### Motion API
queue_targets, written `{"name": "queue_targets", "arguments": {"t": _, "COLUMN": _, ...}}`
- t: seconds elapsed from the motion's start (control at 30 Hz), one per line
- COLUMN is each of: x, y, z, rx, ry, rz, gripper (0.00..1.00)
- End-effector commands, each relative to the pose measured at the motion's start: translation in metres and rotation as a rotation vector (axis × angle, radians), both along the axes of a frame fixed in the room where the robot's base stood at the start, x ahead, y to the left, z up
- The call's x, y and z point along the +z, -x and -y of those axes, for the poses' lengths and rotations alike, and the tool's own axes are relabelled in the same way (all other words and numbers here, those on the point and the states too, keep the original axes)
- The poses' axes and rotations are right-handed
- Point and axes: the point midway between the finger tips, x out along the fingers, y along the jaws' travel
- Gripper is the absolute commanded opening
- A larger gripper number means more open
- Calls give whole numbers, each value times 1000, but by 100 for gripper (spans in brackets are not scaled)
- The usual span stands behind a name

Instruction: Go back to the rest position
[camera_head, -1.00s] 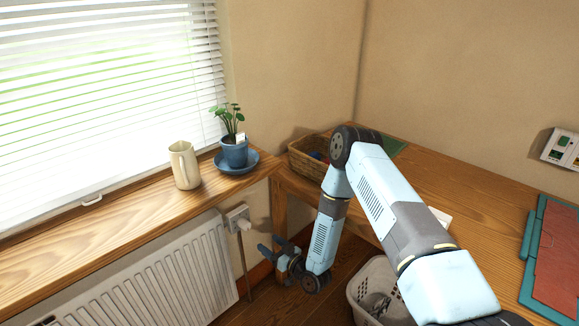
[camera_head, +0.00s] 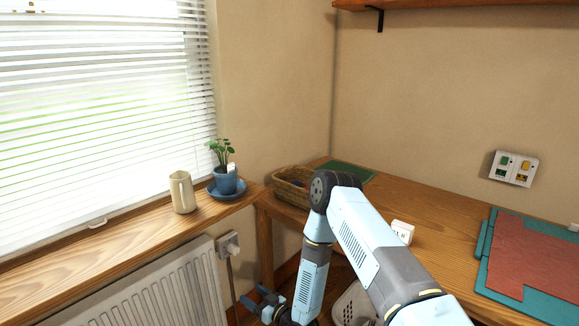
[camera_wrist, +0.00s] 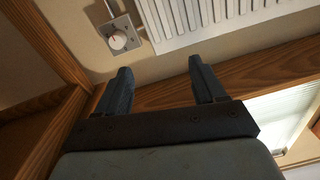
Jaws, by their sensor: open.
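My gripper (camera_head: 262,303) is low in the head view, below the level of the windowsill and beside the wooden desk leg, partly cut off by the bottom edge. In the wrist view my gripper (camera_wrist: 158,85) shows two dark fingers spread apart with nothing between them. The fingers point toward the wall with the radiator (camera_wrist: 215,15) and a socket with a round white plug (camera_wrist: 118,38). My arm folds down in front of the desk.
A cream jug (camera_head: 182,192) and a potted plant (camera_head: 226,180) on a blue saucer (camera_head: 238,192) stand on the windowsill (camera_head: 110,255). A wicker basket (camera_head: 292,188) and red and teal sheets (camera_head: 530,262) lie on the desk (camera_head: 440,210). A pale laundry basket (camera_head: 350,305) is below the desk.

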Motion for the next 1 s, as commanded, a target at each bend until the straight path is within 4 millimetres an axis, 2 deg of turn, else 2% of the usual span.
{"name": "queue_targets", "arguments": {"t": 0.47, "x": 46, "y": -45, "z": 14, "rx": -12, "ry": 128, "rz": -1, "gripper": 69}}
{"name": "queue_targets", "arguments": {"t": 0.77, "x": 109, "y": -86, "z": 38, "rx": -45, "ry": 284, "rz": -20, "gripper": 69}}
{"name": "queue_targets", "arguments": {"t": 1.0, "x": 167, "y": -109, "z": 67, "rx": -98, "ry": 409, "rz": -53, "gripper": 69}}
